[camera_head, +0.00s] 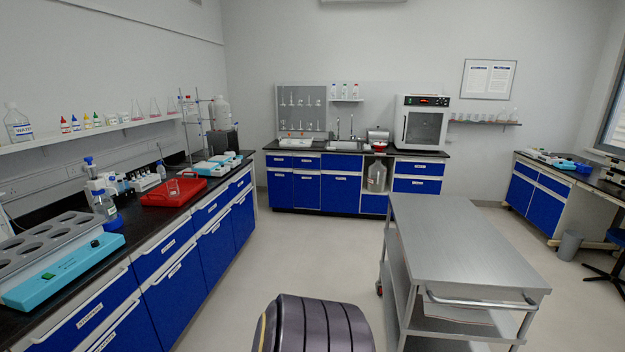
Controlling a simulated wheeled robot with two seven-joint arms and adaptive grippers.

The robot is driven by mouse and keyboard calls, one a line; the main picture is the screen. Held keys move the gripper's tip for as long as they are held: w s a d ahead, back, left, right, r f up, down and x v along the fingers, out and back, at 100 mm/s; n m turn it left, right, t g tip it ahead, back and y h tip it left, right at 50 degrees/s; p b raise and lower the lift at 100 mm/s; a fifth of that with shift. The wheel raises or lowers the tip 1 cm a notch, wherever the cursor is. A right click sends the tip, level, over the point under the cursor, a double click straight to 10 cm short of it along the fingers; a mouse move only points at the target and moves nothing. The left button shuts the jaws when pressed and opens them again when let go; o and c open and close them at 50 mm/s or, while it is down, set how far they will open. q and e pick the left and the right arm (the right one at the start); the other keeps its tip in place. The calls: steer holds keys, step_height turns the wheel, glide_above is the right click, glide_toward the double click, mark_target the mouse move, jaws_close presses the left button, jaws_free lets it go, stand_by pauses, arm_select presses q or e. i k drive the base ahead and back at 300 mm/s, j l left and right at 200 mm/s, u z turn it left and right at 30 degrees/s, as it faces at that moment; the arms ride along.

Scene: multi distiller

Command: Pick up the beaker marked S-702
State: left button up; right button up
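A clear glass vessel that looks like a beaker (172,187) stands in the red tray (150,199) on the left bench. No marking on it can be read, so I cannot tell whether it is S-702. Other small glassware stands on the left wall shelf and the right wall shelf, also too small to read. Neither of my grippers is in view.
The black left bench (135,222) holds a blue-and-grey bath with round openings (62,268) and several instruments. A steel cart (460,242) stands right of centre. A sink bench (318,150) and an oven (421,123) are at the back. Open floor (285,250) lies between the left bench and the cart.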

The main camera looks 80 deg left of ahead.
mark_target(172, 186)
steer(key=u, duration=3.85)
steer(key=i+l+u, duration=0.3)
steer(key=i, duration=0.25)
steer(key=i+l+u, duration=0.3)
steer(key=i, duration=0.25)
